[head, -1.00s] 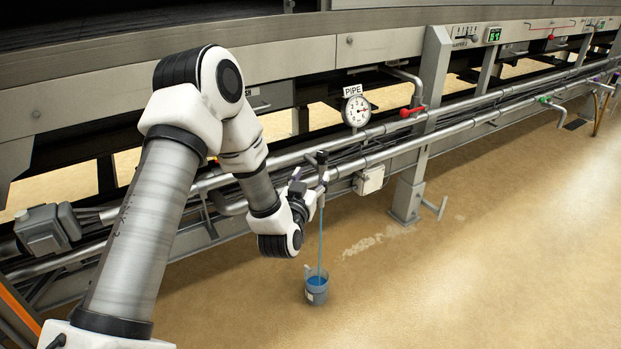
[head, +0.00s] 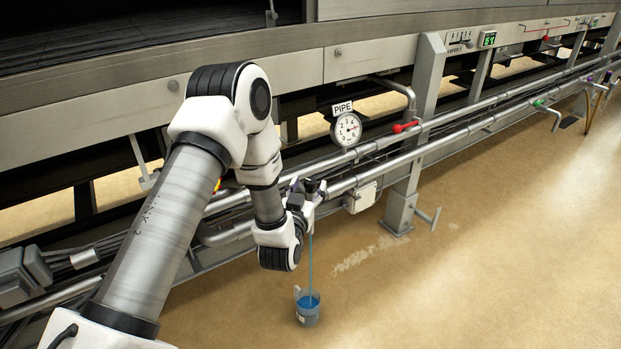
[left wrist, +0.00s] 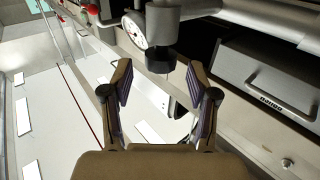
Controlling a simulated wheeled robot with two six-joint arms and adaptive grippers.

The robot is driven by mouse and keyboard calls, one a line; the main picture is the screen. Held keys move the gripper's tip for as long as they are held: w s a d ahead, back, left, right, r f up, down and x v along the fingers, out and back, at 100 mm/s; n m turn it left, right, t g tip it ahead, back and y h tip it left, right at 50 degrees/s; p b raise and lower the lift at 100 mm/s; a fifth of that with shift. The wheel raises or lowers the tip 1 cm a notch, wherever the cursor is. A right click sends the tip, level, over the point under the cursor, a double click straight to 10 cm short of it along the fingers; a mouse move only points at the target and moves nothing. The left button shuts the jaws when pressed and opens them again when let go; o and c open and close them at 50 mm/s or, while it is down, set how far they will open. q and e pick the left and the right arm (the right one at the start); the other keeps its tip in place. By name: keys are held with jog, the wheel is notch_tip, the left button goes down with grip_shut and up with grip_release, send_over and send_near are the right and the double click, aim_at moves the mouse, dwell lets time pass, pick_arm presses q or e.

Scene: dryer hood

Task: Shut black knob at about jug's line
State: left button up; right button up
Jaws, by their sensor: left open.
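The clear jug (head: 307,311) stands on the floor with blue liquid in it. A thin blue stream (head: 310,262) falls into it from the pipe outlet above. I cannot make out the jug's line at this size. My left gripper (head: 309,189) is at the outlet, above the jug, and partly hides the valve in the head view. In the left wrist view, the black knob (left wrist: 160,61) is at the end of a grey stem, centred at the gap between my open left fingers (left wrist: 160,80). No contact shows. My right gripper is out of view.
A round gauge (head: 346,129) marked PIPE sits behind the pipes. A red-handled valve (head: 404,127) and a green-handled one (head: 539,103) are further right. A grey post (head: 406,190) stands right of the outlet. The floor around the jug is open.

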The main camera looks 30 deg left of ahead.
aim_at(311, 179)
pick_arm(q)
jog(key=x, duration=0.3)
jog(key=shift+f, duration=0.25)
jog(key=shift+r, duration=0.1)
jog(key=shift+w, duration=0.1)
grip_shut()
jog(key=shift+a+r+m+h+p, duration=0.15)
jog(key=shift+r+m+h+p, duration=0.15)
jog(key=shift+h+p, duration=0.1)
jog(key=m+t+h+p, duration=0.1)
jog(key=m+h+p, duration=0.1)
jog(key=h+p, duration=0.1)
jog(key=shift+r+m+h, duration=0.1)
jog(key=shift+m+h, duration=0.3)
jog(key=shift+h, duration=0.3)
jog(key=shift+m+h+p, duration=0.6)
jog(key=shift+m+h, duration=0.2)
jog(key=shift+h, duration=0.4)
jog(key=shift+f+h, duration=0.3)
jog(key=shift+h, duration=0.1)
jog(key=shift+m, duration=0.3)
